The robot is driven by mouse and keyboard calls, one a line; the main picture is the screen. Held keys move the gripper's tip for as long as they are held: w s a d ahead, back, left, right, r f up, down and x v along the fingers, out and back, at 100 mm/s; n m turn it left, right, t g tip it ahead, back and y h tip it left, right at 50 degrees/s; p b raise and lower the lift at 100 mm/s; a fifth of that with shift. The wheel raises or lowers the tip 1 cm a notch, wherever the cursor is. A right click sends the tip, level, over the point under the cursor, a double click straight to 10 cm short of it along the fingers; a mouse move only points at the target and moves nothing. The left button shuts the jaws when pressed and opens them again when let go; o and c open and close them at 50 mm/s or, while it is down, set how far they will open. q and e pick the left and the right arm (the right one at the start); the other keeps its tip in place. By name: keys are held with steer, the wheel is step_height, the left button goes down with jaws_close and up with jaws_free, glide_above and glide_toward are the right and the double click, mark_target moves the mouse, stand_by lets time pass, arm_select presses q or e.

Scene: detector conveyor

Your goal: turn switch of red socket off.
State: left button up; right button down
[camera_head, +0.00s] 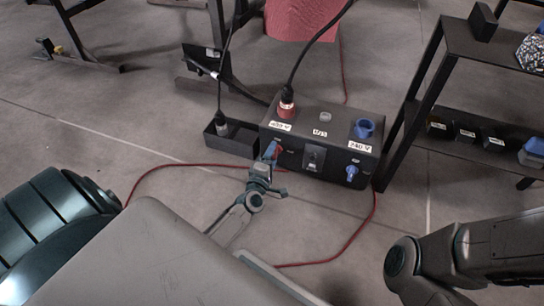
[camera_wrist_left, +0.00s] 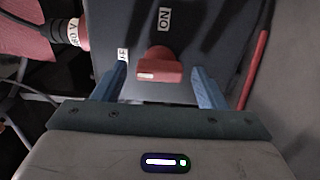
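The red switch (camera_wrist_left: 158,68) is a red knob on the dark socket box, with a pale mark on its near edge. In the left wrist view an ON label (camera_wrist_left: 164,19) lies above it and a partly hidden OFF label (camera_wrist_left: 122,55) to its left. My left gripper (camera_wrist_left: 160,72) is open, with one blue finger on each side of the knob and gaps between. In the head view the left gripper (camera_head: 271,153) is at the box's left front, largely covering the red switch. The red socket (camera_head: 286,107), with a black plug, is above it. My right gripper is out of view.
On the same box (camera_head: 325,113) are a blue socket (camera_head: 365,129) and a blue switch (camera_head: 351,172). A black bin (camera_head: 228,146) stands left of it. A black shelf (camera_head: 448,75) stands to the right. A red cable (camera_head: 168,167) crosses the floor.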

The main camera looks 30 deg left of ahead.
arm_select(q)
steer(key=p+v, duration=0.2)
steer(key=v, duration=0.8)
steer(key=shift+s, duration=0.35)
steer(key=shift+d, duration=0.2)
